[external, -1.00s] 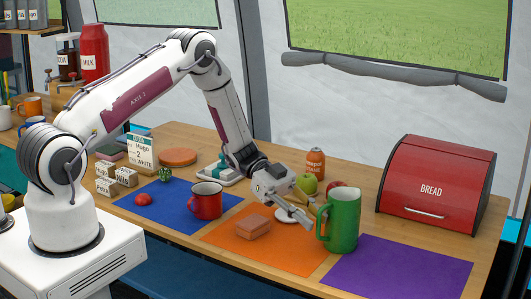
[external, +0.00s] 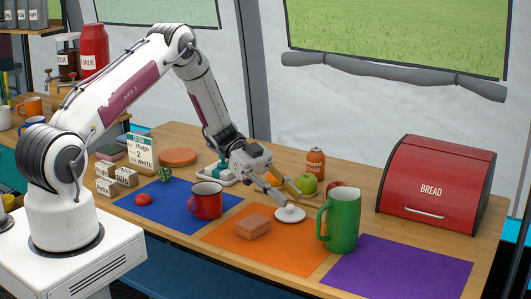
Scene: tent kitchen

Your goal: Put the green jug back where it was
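The green jug (external: 343,222) stands upright on the wooden table, between the orange mat (external: 283,259) and the purple mat (external: 400,268). Its handle faces left. Whether its base overlaps the orange mat's edge I cannot tell. My gripper (external: 281,193) is to the left of the jug and a little behind it, apart from its handle. The fingers look parted, with nothing held between them. A small white saucer (external: 290,214) lies just below the fingertips in the picture.
A red mug (external: 206,202) stands on the blue mat (external: 165,207). A pinkish block (external: 253,226) lies on the orange mat. Green (external: 307,184) and red (external: 333,188) apples and an orange bottle (external: 315,163) are behind. A red bread box (external: 436,187) stands right. The purple mat is clear.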

